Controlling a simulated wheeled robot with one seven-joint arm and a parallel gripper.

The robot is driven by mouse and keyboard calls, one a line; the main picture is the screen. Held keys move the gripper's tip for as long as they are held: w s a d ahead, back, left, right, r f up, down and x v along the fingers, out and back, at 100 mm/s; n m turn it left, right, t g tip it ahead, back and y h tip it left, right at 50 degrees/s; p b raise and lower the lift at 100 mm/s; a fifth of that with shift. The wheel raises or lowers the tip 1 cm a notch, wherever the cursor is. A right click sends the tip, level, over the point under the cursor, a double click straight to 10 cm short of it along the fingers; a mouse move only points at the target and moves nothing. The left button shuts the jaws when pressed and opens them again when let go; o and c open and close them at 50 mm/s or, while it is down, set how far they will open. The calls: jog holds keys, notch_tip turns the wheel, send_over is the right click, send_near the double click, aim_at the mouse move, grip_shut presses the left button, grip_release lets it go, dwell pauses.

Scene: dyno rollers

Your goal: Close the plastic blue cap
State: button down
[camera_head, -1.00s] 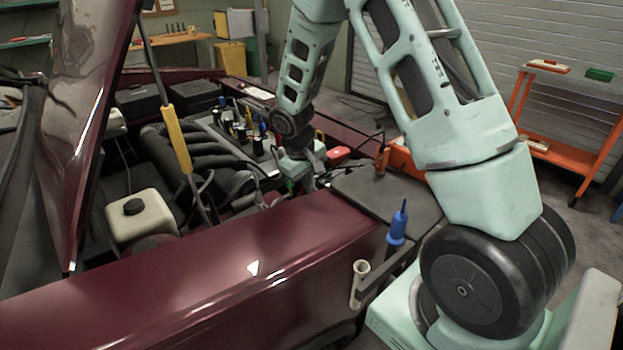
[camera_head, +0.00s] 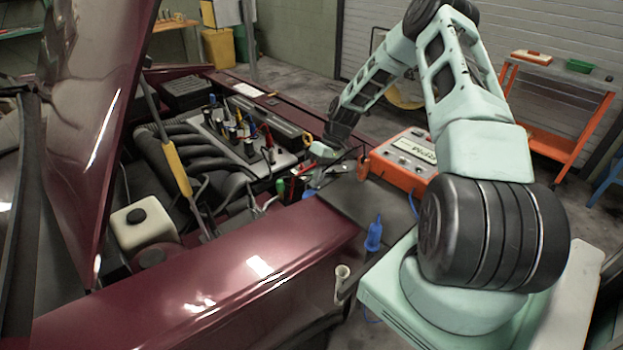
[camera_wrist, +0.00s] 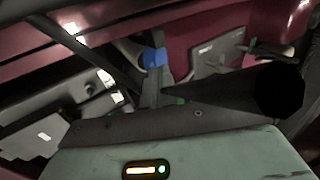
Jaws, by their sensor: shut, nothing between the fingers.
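A small blue cap (camera_wrist: 154,57) shows in the wrist view, above the centre, on or against a grey neck-like part. I cannot tell whether it is open or closed. My gripper (camera_head: 312,179) is low at the front right of the engine bay in the head view, among tools and dark cables. Its fingers are shut with nothing between them. They are small and partly lost in clutter there, and unclear in the wrist view. In the head view I cannot pick out this cap for certain.
The maroon body edge (camera_head: 215,285) runs across the front. An orange tester (camera_head: 402,160) stands right of my gripper. A blue bottle-like tool (camera_head: 374,236) stands near the car's corner. A white reservoir (camera_head: 142,222) and the yellow-sleeved hood strut (camera_head: 177,168) are at left.

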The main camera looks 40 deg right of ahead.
jog(key=shift+d+f+b, duration=0.45)
jog(key=shift+d+f, duration=0.15)
jog(key=shift+d, duration=0.2)
jog(key=shift+d+f+b, duration=0.45)
jog(key=shift+d+f, duration=0.15)
jog(key=shift+d, duration=0.15)
